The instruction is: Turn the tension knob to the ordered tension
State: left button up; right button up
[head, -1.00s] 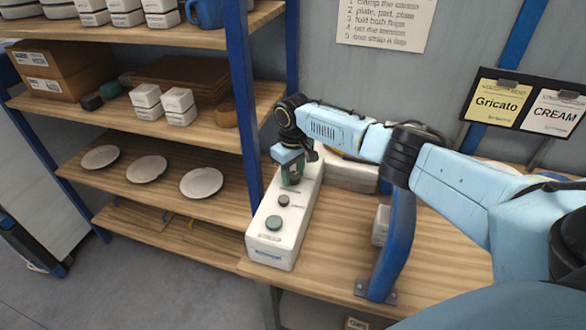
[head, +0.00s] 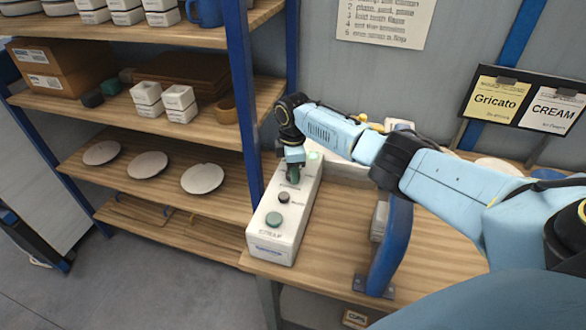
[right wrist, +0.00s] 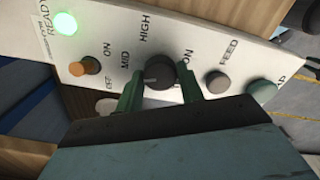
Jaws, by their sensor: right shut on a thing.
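The dark tension knob (right wrist: 160,72) sits on the white control box (head: 280,235), which stands at the left end of the wooden bench. In the right wrist view the green fingers of my right gripper (right wrist: 160,88) are on either side of the knob and shut on it. The words MID and HIGH show beside the knob; a pale mark shows on its left side, but I cannot tell its exact setting. In the head view my right gripper (head: 293,172) hides the knob. My left gripper is out of view.
A grey FEED button (right wrist: 217,84) and a green button (right wrist: 262,91) are at the other side. A blue post (head: 390,245) stands on the bench. Cards reading Gricato (head: 495,97) and CREAM (head: 553,110) hang behind.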

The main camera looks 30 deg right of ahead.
jog(key=n, duration=0.4)
jog(key=shift+n, duration=0.3)
jog(key=shift+r+n, duration=0.1)
jog(key=shift+n, duration=1.7)
jog(key=o, duration=1)
notch_tip(320, 180, up, 13)
jog(key=shift+r+b, duration=0.15)
jog(key=shift+b, duration=0.4)
